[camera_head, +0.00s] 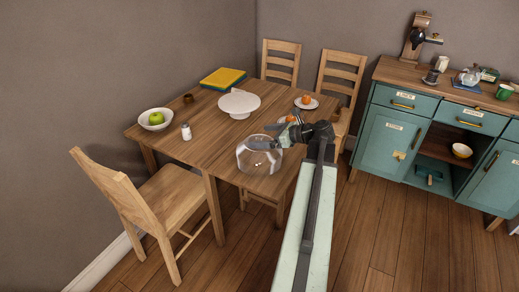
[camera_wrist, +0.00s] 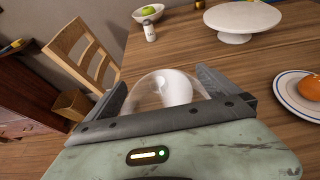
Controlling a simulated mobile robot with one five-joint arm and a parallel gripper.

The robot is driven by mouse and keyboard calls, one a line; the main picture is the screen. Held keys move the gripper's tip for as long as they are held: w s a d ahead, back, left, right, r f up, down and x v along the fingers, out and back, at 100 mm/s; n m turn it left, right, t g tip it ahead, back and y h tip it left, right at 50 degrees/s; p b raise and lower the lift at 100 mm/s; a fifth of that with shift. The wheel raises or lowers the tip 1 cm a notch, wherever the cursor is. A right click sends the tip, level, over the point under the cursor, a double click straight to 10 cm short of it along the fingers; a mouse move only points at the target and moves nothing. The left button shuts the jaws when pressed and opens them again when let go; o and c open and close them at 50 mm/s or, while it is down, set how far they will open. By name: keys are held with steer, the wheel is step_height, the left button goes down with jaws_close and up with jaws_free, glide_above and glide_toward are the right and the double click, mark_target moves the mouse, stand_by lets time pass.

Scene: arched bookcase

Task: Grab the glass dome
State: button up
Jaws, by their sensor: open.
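The glass dome (camera_head: 259,155) is clear and stands at the near edge of the wooden table in the head view. In the wrist view the dome (camera_wrist: 165,90) shows just beyond my gripper, between the two fingers, with a pale round shape seen through it. My gripper (camera_head: 287,131) is at the dome's upper right in the head view. Its dark fingers are spread apart (camera_wrist: 167,84). The dome's lower part is hidden behind the gripper body in the wrist view, and I cannot tell whether the fingers touch it.
A white cake stand (camera_head: 239,103) stands behind the dome. A plate with an orange fruit (camera_wrist: 310,90) is close on the right. A salt shaker (camera_head: 186,132) and a bowl with a green apple (camera_head: 155,119) are on the left. Wooden chairs (camera_head: 150,205) surround the table.

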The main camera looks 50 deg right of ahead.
mark_target(253, 140)
steer(key=b+x, duration=0.1)
steer(key=x, duration=0.1)
steer(key=b+x, duration=0.1)
steer(key=x, duration=0.1)
steer(key=shift+s+a+f, duration=0.1)
steer(key=shift+a+f, duration=0.05)
steer(key=shift+f, duration=0.15)
steer(key=shift+w+a+f, duration=0.1)
steer(key=shift+w, duration=0.3)
steer(key=shift+s, duration=0.1)
steer(key=c, duration=1.4)
steer(key=shift+a, duration=0.1)
jaws_close()
steer(key=shift+s, duration=0.1)
